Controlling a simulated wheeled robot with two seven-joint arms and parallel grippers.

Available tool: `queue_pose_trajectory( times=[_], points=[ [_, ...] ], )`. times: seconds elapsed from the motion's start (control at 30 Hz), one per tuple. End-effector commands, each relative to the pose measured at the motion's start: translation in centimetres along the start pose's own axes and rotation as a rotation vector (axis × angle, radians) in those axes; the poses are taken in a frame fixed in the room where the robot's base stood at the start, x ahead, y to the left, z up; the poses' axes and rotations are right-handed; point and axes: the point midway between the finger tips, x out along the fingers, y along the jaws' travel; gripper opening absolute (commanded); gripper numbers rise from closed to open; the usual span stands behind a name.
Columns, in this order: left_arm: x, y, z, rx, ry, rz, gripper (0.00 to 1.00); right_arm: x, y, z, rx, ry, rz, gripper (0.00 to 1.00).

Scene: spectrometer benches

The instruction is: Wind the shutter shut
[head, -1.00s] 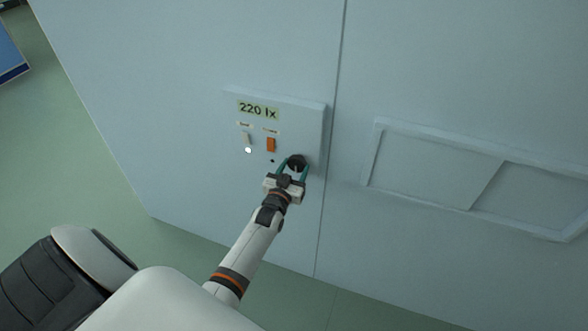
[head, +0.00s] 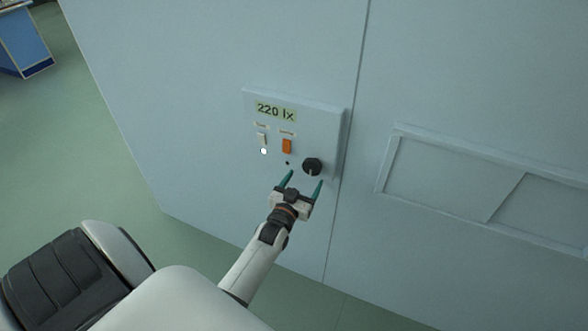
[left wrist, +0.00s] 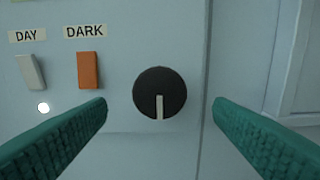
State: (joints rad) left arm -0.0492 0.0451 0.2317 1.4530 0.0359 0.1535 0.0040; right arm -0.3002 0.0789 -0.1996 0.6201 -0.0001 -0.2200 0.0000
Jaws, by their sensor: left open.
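A wall panel (head: 328,118) carries a black round knob (head: 312,167) at its lower right. In the left wrist view the knob (left wrist: 160,93) has a pale pointer line that points straight down. My left gripper (head: 304,184) is open and empty, just below and in front of the knob, with its teal fingers apart on either side and not touching it. A display (head: 276,111) on the panel reads "220 lx". A shutter is not clearly identifiable; a framed panel with a vertical division (head: 440,180) is in the wall to the right. My right gripper is not in view.
An orange switch labelled DARK (left wrist: 88,70) and a white switch labelled DAY (left wrist: 31,72) sit left of the knob. A white light (left wrist: 43,108) glows under DAY. A blue cabinet (head: 25,45) stands far left; the green floor (head: 90,150) between is clear.

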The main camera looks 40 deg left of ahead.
Motion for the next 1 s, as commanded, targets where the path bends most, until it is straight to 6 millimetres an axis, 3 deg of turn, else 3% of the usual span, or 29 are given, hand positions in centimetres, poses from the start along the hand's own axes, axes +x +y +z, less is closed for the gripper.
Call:
queue_pose_trajectory(
  times=[0.2,0.4,1.0],
  points=[
    [-4.7,0.0,-0.3,0.0,0.002,0.001,0.76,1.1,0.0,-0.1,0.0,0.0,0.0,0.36],
    [-7.0,0.0,-0.2,0.001,0.001,0.001,0.76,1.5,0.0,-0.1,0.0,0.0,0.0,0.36],
    [-7.5,0.0,0.0,0.001,0.0,0.0,0.76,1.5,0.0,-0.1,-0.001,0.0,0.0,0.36]
  ],
)
